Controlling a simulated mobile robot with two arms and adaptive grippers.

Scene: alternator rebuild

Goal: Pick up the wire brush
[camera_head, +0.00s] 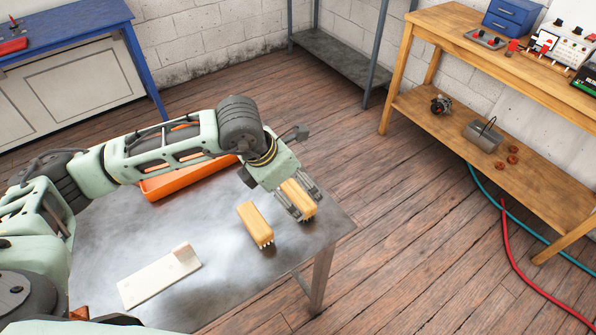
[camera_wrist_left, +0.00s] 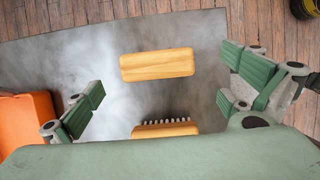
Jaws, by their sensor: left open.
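Two wire brushes with yellow wooden backs are at the right end of the metal table. One brush (camera_head: 255,224) stands clear of the gripper, with pale bristles at its lower edge. The other brush (camera_head: 295,197) is at my left gripper (camera_head: 305,204), partly hidden by its fingers. In the left wrist view, one wooden back (camera_wrist_left: 157,65) lies ahead, and a second one with bristles (camera_wrist_left: 165,130) is nearer the palm, partly hidden by it. My left gripper (camera_wrist_left: 163,86) is open, its fingers apart on either side. My right gripper is not in view.
The metal table (camera_head: 215,285) also holds an orange tray (camera_head: 185,180) behind my left arm and a pale flat plate with a raised block (camera_head: 158,279) at the front. A wooden workbench (camera_head: 465,30) stands apart at right. Hoses (camera_head: 509,235) lie on the floor.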

